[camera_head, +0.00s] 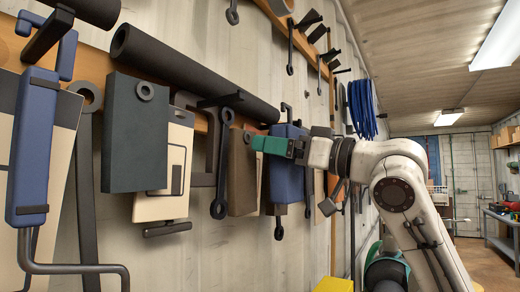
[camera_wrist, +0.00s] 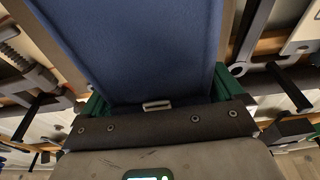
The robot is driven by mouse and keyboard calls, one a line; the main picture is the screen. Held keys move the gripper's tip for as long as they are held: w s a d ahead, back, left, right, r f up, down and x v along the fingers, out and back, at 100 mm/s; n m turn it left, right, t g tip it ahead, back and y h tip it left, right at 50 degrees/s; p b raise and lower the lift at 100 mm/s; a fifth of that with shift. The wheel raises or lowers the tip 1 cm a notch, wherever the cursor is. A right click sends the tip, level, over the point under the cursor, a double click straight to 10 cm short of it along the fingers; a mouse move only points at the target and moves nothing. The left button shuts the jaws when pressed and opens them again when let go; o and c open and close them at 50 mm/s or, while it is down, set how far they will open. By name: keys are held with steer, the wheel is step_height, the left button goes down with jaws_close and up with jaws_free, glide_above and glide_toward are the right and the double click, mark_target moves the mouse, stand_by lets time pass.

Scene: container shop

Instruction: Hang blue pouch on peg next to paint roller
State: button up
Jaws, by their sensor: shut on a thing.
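The blue pouch (camera_head: 287,168) is by the left wall, held at my gripper (camera_head: 272,145). In the wrist view the pouch (camera_wrist: 135,50) fills the middle between my green fingers (camera_wrist: 162,98), which are shut on it. A blue handle with a bent grey rod (camera_head: 35,150), probably the paint roller, hangs at the far left, its lower end cut off by the frame. A dark peg (camera_head: 46,36) sticks out above it. Another dark peg (camera_head: 228,100) stands out farther along the rail. I cannot tell whether the pouch still touches a peg.
Between the roller and the pouch hang a dark grey pouch (camera_head: 135,135), a cream pouch (camera_head: 165,170), a brown one (camera_head: 242,170) and wrenches (camera_head: 221,165). A long dark tube (camera_head: 190,72) lies along the wall above them. Blue cable (camera_head: 362,108) hangs beyond. The right-hand floor (camera_head: 480,240) is partly open.

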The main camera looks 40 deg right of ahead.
steer(key=s+a+b, duration=0.2)
steer(key=a, duration=0.5)
steer(key=s+a+f+b, duration=0.1)
steer(key=s+a+b, duration=0.2)
steer(key=a, duration=0.5)
steer(key=shift+s, duration=0.15)
stand_by(1.3)
steer(key=o, duration=1.3)
steer(key=shift+c, duration=0.2)
steer(key=shift+f, duration=0.1)
steer(key=b+v, duration=0.3)
steer(key=v, duration=0.7)
steer(key=shift+s, duration=0.35)
steer(key=shift+d+f, duration=0.1)
steer(key=shift+f, duration=0.05)
